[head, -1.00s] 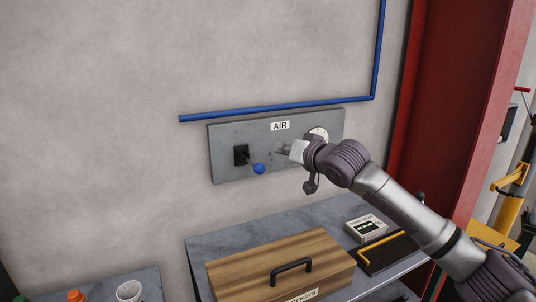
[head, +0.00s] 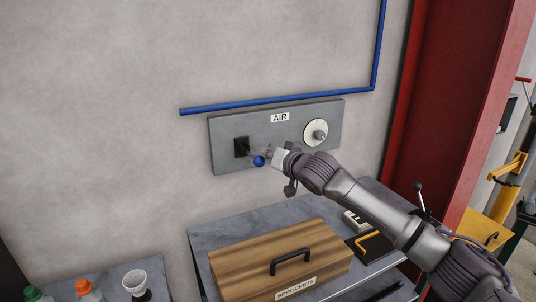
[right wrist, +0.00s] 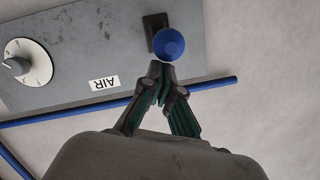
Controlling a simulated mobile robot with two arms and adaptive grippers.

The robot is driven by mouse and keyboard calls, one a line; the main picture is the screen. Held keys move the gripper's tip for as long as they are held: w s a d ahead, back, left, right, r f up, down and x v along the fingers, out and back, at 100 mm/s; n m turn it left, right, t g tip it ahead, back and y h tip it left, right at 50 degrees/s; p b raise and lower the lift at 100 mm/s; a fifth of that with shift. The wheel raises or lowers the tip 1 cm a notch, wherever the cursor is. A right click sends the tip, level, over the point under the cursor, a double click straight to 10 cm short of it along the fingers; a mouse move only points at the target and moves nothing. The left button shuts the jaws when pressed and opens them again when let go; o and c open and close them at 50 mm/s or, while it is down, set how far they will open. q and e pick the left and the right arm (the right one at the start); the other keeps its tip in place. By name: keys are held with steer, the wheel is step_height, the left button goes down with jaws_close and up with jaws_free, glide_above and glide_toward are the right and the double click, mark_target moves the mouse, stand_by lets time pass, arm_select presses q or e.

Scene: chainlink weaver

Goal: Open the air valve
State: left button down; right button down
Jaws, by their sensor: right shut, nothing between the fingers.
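The air valve is a lever with a blue ball knob (head: 259,161) on a black base (head: 241,147), on the left of a grey wall panel (head: 222,128) marked AIR. My right gripper (head: 270,156) is shut and empty, its tips just right of the blue knob. In the right wrist view the knob (right wrist: 169,44) shows just beyond the shut fingertips (right wrist: 161,70). I cannot tell whether they touch it. My left gripper is not in view.
A white dial (head: 315,131) is on the panel's right. A blue pipe (head: 270,103) runs above. Below, a bench (head: 225,233) holds a wooden SPROCKETS box (head: 240,257) with a black handle. A red column (head: 450,110) stands at right.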

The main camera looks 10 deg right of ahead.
step_height(320, 180, down, 11)
steer(key=t+y+b, duration=0.1)
steer(key=t+b, duration=0.1)
steer(key=b, duration=0.8)
steer(key=shift+w+t, duration=0.2)
steer(key=shift+t, duration=0.2)
steer(key=shift+f, duration=0.1)
